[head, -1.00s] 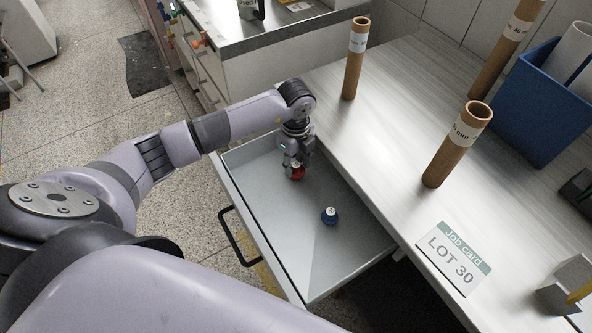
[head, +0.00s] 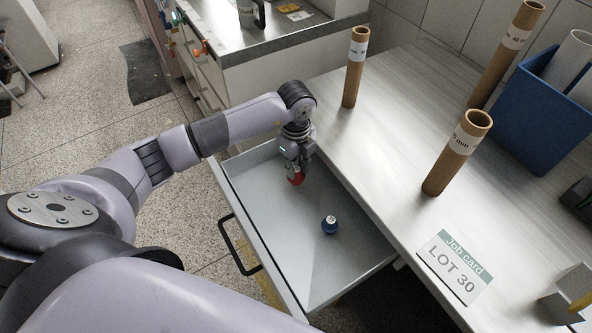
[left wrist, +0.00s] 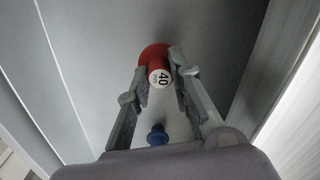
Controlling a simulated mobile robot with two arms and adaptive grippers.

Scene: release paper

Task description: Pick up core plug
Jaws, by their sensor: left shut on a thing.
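A red core plug (head: 295,177) is in my left gripper (head: 296,168), over the far end of the open drawer. In the left wrist view the red plug (left wrist: 155,57) has a white label reading 40, and the two fingers of the left gripper (left wrist: 160,80) close on its sides. I cannot tell how far it is above the drawer floor. A blue plug (head: 330,225) stands in the drawer (head: 290,262), nearer to me, and it also shows in the left wrist view (left wrist: 157,135). My right gripper is not in view.
Cardboard tubes stand on the bench, one at the back (head: 355,68), one at the middle (head: 458,152) and one at the right (head: 508,55). A job card (head: 452,268) reads LOT 30. A blue bin (head: 540,112) is at the right. The drawer walls surround the gripper.

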